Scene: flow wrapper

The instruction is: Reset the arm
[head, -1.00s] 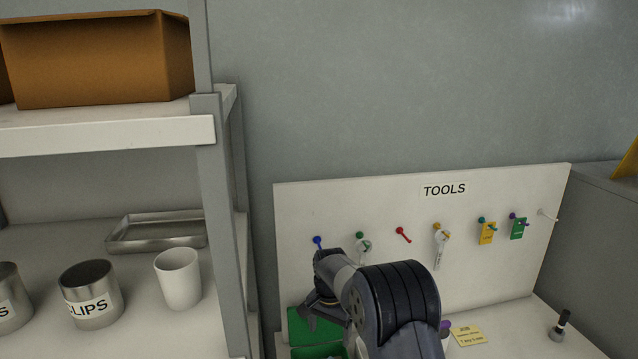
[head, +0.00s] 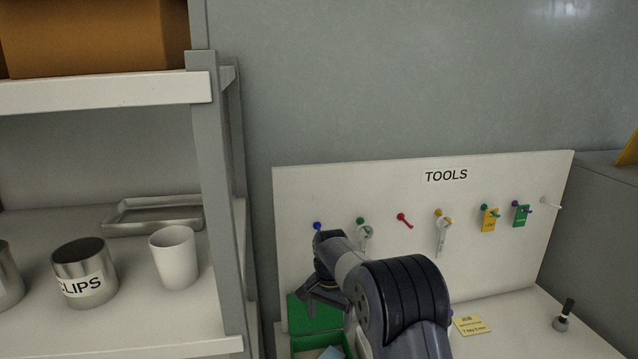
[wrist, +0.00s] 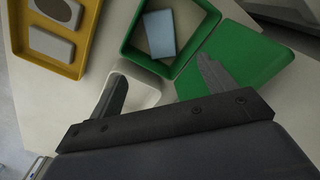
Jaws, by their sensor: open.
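My gripper (wrist: 158,92) is open in the wrist view, with its two fingers apart and nothing between them. It is above the work surface, near a green box (wrist: 126,48) with its green lid (wrist: 240,62) open. A light blue item (wrist: 159,34) lies in the box. In the head view my gripper (head: 322,300) hangs in front of the tool board (head: 400,270), left of its middle, above the green box. Its fingertips are small and dark there.
A yellow tray (wrist: 81,62) with grey pieces and a white dish (wrist: 140,92) are close by. Shelves at left hold a CLIPS tin (head: 84,270), a white cup (head: 174,258) and a metal tray (head: 150,215).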

